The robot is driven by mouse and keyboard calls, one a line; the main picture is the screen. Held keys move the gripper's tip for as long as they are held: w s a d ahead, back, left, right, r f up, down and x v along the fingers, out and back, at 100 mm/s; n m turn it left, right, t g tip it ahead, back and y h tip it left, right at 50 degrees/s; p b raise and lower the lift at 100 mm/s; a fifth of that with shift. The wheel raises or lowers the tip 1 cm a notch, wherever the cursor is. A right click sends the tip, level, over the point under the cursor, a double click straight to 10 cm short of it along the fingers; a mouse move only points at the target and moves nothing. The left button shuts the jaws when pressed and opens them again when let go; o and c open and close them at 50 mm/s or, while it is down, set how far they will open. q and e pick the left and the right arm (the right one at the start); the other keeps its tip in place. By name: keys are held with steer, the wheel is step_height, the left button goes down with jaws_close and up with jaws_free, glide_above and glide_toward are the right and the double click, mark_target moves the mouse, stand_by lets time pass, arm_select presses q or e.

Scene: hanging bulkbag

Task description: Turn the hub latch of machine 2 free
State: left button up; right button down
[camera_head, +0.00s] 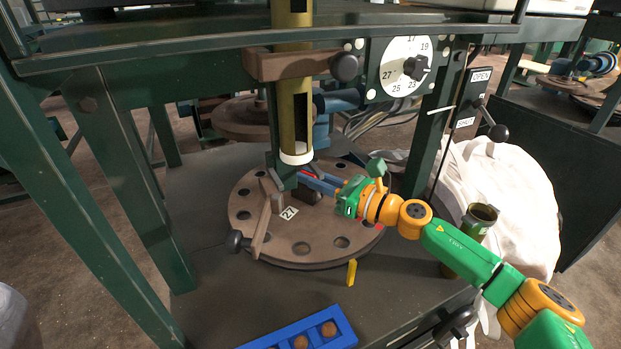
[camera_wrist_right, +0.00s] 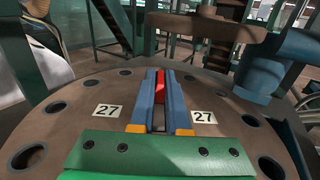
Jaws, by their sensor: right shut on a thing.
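The round brown turntable (camera_head: 300,238) has a ring of holes and a "27" plate. A red piece at its hub, which looks like the hub latch (camera_wrist_right: 160,84), shows between my blue fingers in the right wrist view. In the head view only a sliver of it shows. My right gripper (camera_head: 308,180) reaches in low from the right, shut on this red piece just above the turntable. The fingers (camera_wrist_right: 160,75) point toward the hub and hide most of the latch. No machine number is readable. My left gripper is not in view.
An olive tube (camera_head: 294,110) stands over the hub. A brown arm with a black knob (camera_head: 237,241) crosses the turntable's left side. A yellow peg (camera_head: 351,272) and blue tray (camera_head: 320,335) are in front. Green frame posts (camera_head: 115,165) flank the turntable; a white bag (camera_head: 505,190) lies right.

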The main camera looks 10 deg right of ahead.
steer(key=c, duration=0.9)
jaws_free()
